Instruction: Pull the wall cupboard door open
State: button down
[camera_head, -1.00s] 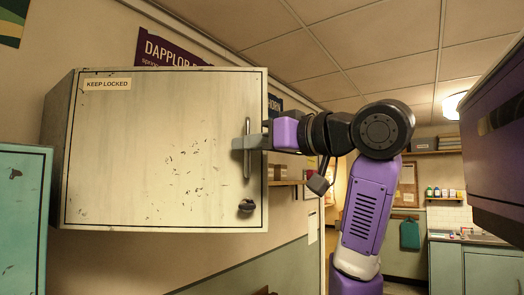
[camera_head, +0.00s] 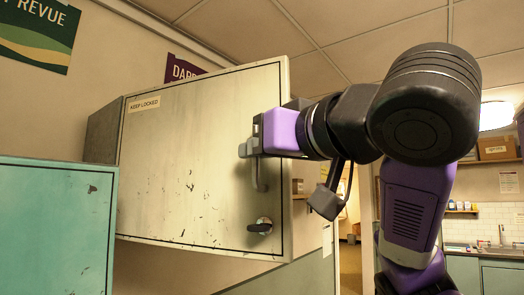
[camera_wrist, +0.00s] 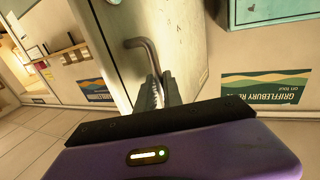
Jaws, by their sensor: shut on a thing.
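The white wall cupboard door (camera_head: 190,160) hangs at the middle left in the head view, with a "KEEP LOCKED" label at its upper left. It stands at an angle, its right edge swung out towards me. Its grey bar handle (camera_head: 261,178) is near the right edge, and it also shows in the wrist view (camera_wrist: 146,46). My gripper (camera_head: 247,148) is shut on the upper part of the handle. In the wrist view my fingers (camera_wrist: 163,92) close around one end of the bar. The cupboard's inside is hidden.
A teal cupboard (camera_head: 55,230) stands at the left, close to the hinge side. Posters (camera_head: 38,32) hang on the wall. A sink counter (camera_head: 490,262) is at the far right.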

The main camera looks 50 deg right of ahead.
dwell(0.3)
jog(key=c, duration=1.8)
grip_release()
jog(key=shift+o, duration=0.2)
jog(key=shift+r, duration=0.15)
